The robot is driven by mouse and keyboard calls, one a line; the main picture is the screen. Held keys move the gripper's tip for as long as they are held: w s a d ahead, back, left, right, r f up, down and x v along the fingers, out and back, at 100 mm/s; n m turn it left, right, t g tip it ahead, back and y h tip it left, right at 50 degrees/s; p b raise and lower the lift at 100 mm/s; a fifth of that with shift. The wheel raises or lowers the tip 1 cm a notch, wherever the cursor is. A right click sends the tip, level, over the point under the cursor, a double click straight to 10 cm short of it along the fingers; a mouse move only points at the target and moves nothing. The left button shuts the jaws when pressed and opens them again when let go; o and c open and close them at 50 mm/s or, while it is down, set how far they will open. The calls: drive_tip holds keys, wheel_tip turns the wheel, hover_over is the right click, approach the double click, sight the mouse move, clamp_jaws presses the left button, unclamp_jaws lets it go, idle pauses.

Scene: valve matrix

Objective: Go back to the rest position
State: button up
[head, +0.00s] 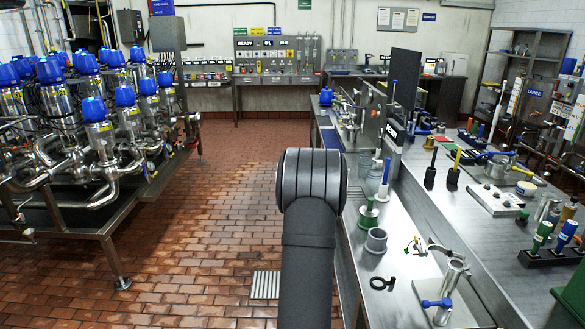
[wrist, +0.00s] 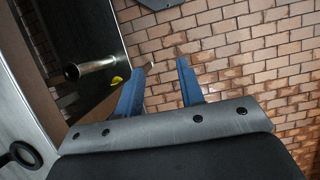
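My gripper (wrist: 165,88) shows in the wrist view with its two blue fingers spread apart. Nothing is between them, and the brick-tiled floor (wrist: 225,50) lies beyond. In the head view my dark arm rises at the lower middle and hides the gripper. The arm stands over the floor by the left edge of the steel workbench (head: 408,200).
A valve matrix (head: 100,140) with several blue-topped valves stands on the left. The bench holds a grey cup (head: 376,241), a black ring (head: 382,284) and a green-based bottle (head: 368,213). A metal tube end (wrist: 90,68) shows left of the fingers.

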drive_tip(key=w+a+f, duration=0.1)
drive_tip(key=a+f, duration=0.1)
drive_tip(key=a, duration=0.3)
drive_tip(key=shift+w+f, duration=0.35)
drive_tip(key=shift+w, duration=0.05)
drive_tip(key=s+d+r+m+t, duration=0.1)
drive_tip(key=s+d+r, duration=0.25)
drive_tip(key=r, duration=0.25)
drive_tip(key=s+d+r+m+y, duration=0.1)
drive_tip(key=s+d+r+m, duration=0.1)
drive_tip(key=s+r, duration=0.3)
drive_tip(key=s+d+r+m+t, duration=0.1)
drive_tip(key=s+d+r, duration=0.1)
drive_tip(key=s+r, duration=0.3)
drive_tip(key=s+r+t+h, duration=0.1)
drive_tip(key=s+r+t, duration=0.2)
drive_tip(key=s, duration=0.6)
drive_tip(key=s+r+t+h, duration=0.2)
drive_tip(key=s+r+t, duration=0.1)
drive_tip(key=s, duration=0.6)
drive_tip(key=shift+s+a+m+t, duration=0.2)
drive_tip(key=shift+s+m+t, duration=0.15)
drive_tip(key=shift+t, duration=0.45)
drive_tip(key=shift+o, duration=0.5)
